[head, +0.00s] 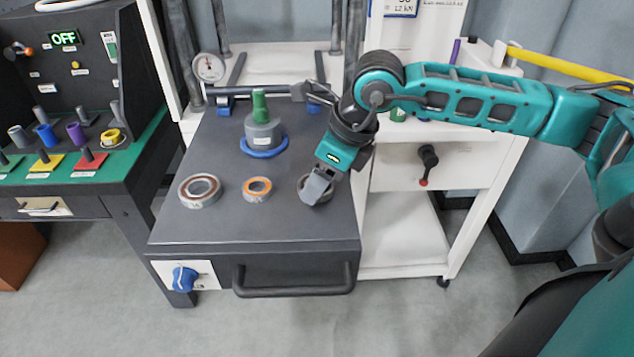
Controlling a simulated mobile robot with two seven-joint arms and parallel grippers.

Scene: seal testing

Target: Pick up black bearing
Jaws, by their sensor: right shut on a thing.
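Three ring bearings stand in a row on the dark grey bench top (225,224). A large grey bearing with a brownish ring (200,190) is at the left, and a smaller orange bearing (257,189) is in the middle. The black bearing (304,186) is at the right, partly hidden by my right gripper. My right gripper (317,193) points down at it and is shut on it, at about bench-top height. I cannot tell whether the bearing touches the bench. My left gripper is not in view.
Behind the bearings stands a grey fixture with a green top on a blue ring (263,137). A dial gauge (209,68) and clamp bar are at the back. A panel with coloured posts (75,140) is at the left. A white cart (430,220) stands right.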

